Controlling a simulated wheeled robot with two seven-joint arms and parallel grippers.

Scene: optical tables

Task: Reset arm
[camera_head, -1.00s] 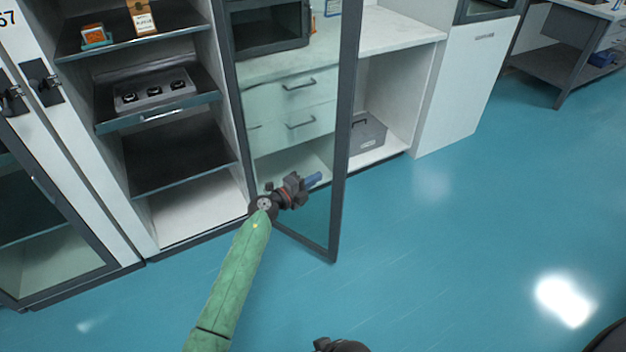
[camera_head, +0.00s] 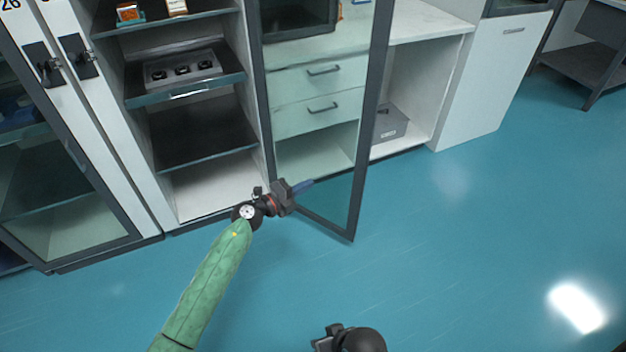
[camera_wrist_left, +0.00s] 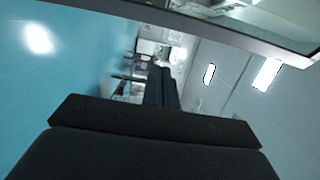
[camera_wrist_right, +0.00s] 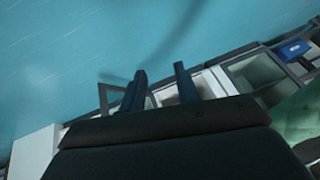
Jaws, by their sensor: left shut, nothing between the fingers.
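My left gripper (camera_head: 303,187), with dark blue fingers, is at the end of a green-sleeved arm, by the lower part of the open glass cabinet door (camera_head: 367,150). I cannot tell whether its fingers touch the glass. In the left wrist view its fingers (camera_wrist_left: 162,88) are together with nothing between them. My right gripper (camera_head: 322,343) shows only partly at the bottom edge of the head view, over the floor. In the right wrist view its two fingers (camera_wrist_right: 160,88) stand apart, with nothing between them.
An open cabinet with shelves stands behind the door; one shelf holds a grey device with knobs (camera_head: 183,71). A grey box (camera_head: 390,123) sits under the counter at right. A closed glass-door cabinet (camera_head: 88,170) is at left. The blue floor (camera_head: 480,220) at right is clear.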

